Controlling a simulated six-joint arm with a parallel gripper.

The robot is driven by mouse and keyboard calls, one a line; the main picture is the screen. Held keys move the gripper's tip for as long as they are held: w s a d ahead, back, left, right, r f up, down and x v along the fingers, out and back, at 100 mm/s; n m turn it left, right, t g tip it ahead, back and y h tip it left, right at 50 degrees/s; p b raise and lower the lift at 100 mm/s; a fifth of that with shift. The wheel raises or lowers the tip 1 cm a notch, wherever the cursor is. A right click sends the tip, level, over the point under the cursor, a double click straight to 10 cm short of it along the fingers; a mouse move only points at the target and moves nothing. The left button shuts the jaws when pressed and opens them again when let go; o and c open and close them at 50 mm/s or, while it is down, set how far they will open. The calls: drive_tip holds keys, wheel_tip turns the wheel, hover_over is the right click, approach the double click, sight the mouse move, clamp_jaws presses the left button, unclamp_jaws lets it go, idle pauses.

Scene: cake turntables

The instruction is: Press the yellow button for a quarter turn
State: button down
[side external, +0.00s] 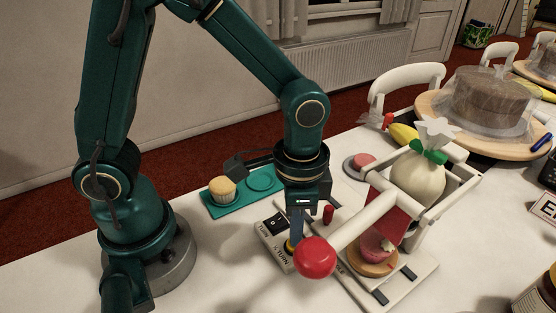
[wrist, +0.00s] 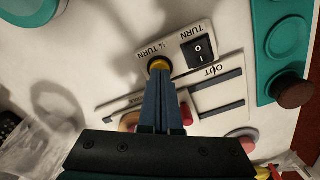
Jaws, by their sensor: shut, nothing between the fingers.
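The yellow button (wrist: 159,63) sits on the white control box (wrist: 180,70), beside the label "¼ TURN" in the wrist view. In the side view a bit of the yellow button (side external: 289,246) shows beside my fingertips. My gripper (side external: 295,238) is shut and empty, pointing down over the button. In the wrist view my gripper's closed fingers (wrist: 159,80) reach to the button and cover its near edge. I cannot tell whether the tips touch it. A black rocker switch (wrist: 198,50) marked "TURN" is next to it. A small pink cake (side external: 375,246) stands on a round wooden board (side external: 372,266).
A lever with a red ball (side external: 316,257) stands close to my gripper's right. A white frame holds a cream piping bag (side external: 420,175). A large wrapped cake (side external: 488,98) stands at the far right.

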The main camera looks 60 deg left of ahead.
drive_tip(key=shift+f, duration=0.5)
drive_tip(key=shift+r, duration=3.55)
